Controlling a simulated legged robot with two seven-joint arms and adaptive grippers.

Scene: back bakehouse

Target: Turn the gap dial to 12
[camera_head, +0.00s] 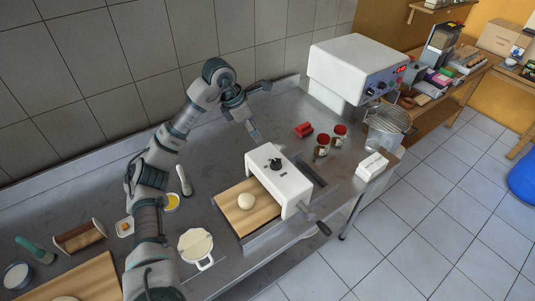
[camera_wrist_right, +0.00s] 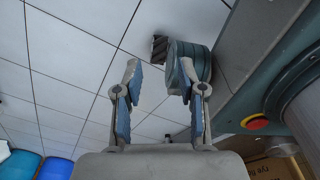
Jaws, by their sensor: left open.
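The gap dial (camera_head: 276,163) is a black knob on the top of a white dough machine (camera_head: 295,187) in the head view. Its marks are too small to read. My left gripper (camera_head: 261,109) is open and empty, above the steel worktop behind the machine. It is apart from the dial, up and to the left of it in the picture. My right gripper (camera_wrist_right: 160,70) shows only in the right wrist view, with its fingers apart and nothing between them. The tiled floor lies behind it.
A dough ball (camera_head: 246,201) sits on a wooden board (camera_head: 229,214) left of the machine. A crank handle (camera_head: 322,228) sticks out at its front.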

